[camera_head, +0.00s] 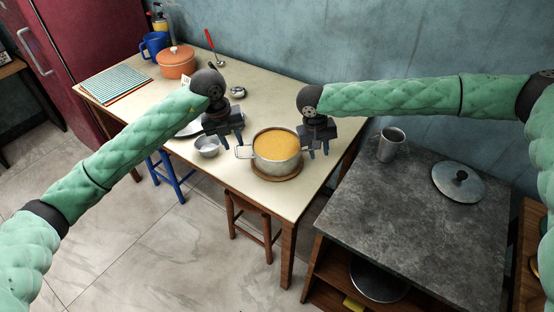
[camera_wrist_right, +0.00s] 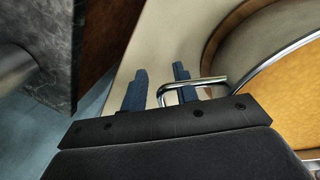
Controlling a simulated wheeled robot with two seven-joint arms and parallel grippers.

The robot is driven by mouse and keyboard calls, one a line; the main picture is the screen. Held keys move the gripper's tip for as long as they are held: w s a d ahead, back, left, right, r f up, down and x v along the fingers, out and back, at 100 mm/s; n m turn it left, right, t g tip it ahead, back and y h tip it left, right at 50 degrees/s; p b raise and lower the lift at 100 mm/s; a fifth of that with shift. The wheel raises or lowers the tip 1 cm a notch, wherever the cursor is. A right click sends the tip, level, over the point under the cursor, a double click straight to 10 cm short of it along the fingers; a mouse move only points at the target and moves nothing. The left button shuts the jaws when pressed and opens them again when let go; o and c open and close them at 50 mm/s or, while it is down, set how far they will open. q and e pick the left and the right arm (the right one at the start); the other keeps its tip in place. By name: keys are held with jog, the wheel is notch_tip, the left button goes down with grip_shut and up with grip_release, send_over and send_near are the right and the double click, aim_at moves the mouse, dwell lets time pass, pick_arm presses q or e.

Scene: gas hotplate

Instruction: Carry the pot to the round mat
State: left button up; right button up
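The steel pot (camera_head: 277,160), filled with something orange-yellow, stands upright on the round brown mat (camera_head: 288,178) near the table's front right. The mat's rim shows around the pot's base. In the right wrist view the pot's wire handle (camera_wrist_right: 195,84) and the mat's edge (camera_wrist_right: 232,22) show. My right gripper (camera_head: 318,152) is at the pot's right side; its blue fingers (camera_wrist_right: 160,85) are spread apart around the handle's outer end, not closed on it. My left gripper (camera_head: 229,143) is open and empty, left of the pot's left handle and above it.
A small metal bowl (camera_head: 207,147) and a white plate (camera_head: 190,129) lie left of the pot. A grey counter (camera_head: 410,220) stands right, holding a metal cup (camera_head: 391,144) and a lid (camera_head: 458,183).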

pick_arm(q)
notch_tip(320, 180, up, 6)
jog(key=a, duration=0.1)
pick_arm(e)
notch_tip(320, 180, up, 12)
jog(key=a, duration=0.2)
jog(key=shift+a, duration=0.15)
dwell(0.3)
pick_arm(q)
jog(key=shift+s+a+r, duration=0.1)
jog(key=shift+a, duration=0.05)
pick_arm(e)
jog(key=shift+s+f, duration=0.1)
